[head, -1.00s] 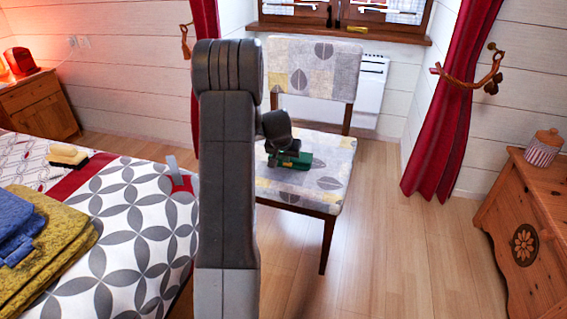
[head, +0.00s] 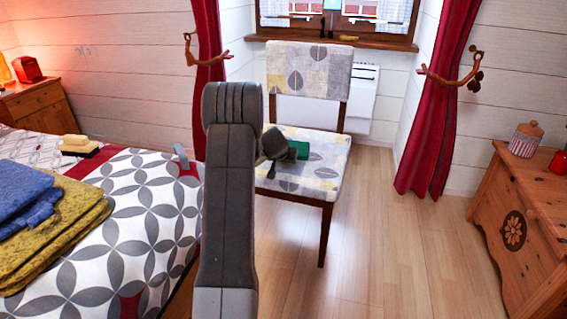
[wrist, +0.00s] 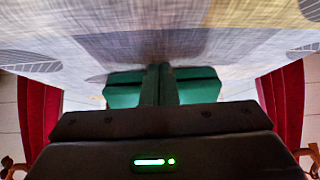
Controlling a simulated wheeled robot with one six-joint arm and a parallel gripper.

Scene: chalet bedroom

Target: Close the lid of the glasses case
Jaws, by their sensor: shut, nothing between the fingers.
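The green glasses case (head: 301,149) lies on the patterned seat of the chair (head: 322,172). In the head view my gripper and wrist hide its left part. In the wrist view the case (wrist: 124,92) shows on both sides of my fingers, with a dark seam line across it. My gripper (wrist: 160,70) is shut and empty, its fingers in front of the middle of the case. I cannot tell whether they touch it. The lid's angle is not clear from these frames.
The bed (head: 130,215) with folded blue and yellow towels (head: 50,225) is at the left. A wooden chest (head: 535,215) with a striped jar (head: 525,140) is at the right. Red curtains (head: 435,120) flank the window. The floor right of the chair is clear.

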